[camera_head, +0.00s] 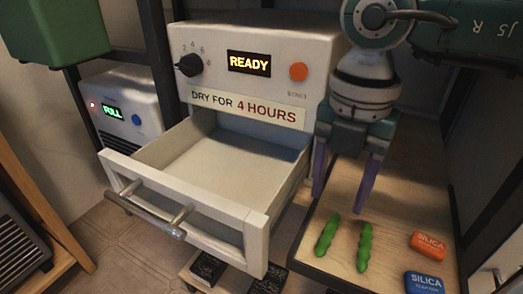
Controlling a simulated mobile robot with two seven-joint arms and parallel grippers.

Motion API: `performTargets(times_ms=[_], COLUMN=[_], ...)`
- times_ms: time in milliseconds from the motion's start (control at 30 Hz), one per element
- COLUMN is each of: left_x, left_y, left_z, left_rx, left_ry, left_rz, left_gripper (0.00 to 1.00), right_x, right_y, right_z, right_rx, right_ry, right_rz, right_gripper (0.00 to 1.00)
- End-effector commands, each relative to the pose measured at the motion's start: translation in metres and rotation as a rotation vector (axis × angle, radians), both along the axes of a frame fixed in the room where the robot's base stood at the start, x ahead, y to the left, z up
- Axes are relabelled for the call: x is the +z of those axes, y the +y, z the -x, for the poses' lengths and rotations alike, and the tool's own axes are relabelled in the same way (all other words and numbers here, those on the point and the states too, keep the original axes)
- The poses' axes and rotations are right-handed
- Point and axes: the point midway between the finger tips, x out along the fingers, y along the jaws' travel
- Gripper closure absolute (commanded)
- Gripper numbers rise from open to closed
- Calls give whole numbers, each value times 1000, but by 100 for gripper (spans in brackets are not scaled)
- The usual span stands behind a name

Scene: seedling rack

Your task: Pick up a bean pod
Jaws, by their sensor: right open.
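Two green bean pods lie on the wooden board at the lower right: a left bean pod (327,236) and a right bean pod (365,247). They lie side by side and apart. My right gripper (341,206) points down above the board, with its two purple fingers spread and nothing between them. Its fingertips are just beyond the pods in the picture; the exact height above the board is hard to tell. My left gripper is not in view.
A white dryer (255,45) reads READY, and its empty drawer (240,232) is pulled out left of the board (403,205). An orange silica packet (428,246) and a blue one (424,283) lie right of the pods. A second white machine (128,105) stands at left.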

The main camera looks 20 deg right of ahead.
Motion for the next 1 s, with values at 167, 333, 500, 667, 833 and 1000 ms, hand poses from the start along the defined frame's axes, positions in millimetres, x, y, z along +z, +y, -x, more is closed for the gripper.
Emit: performTargets(times_ms=[167, 333, 500, 667, 833, 1000], left_x=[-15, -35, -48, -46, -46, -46], left_y=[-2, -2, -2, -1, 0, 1], left_z=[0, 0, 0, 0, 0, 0], left_rx=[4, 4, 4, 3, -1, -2], left_ry=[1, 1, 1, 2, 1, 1], left_rz=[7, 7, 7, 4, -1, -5], left_gripper=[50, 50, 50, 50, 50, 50], right_x=[-22, -48, -68, -66, -66, -66], right_y=[1, 1, 2, 2, 2, 2], right_z=[1, 8, 8, 8, 8, 8], right_rx=[2, 3, 3, 3, 3, 3], right_ry=[0, 1, 0, -1, -1, -1], right_rz=[-3, -2, -3, -3, -3, -3], right_gripper=[41, 41, 41, 41, 54, 73])
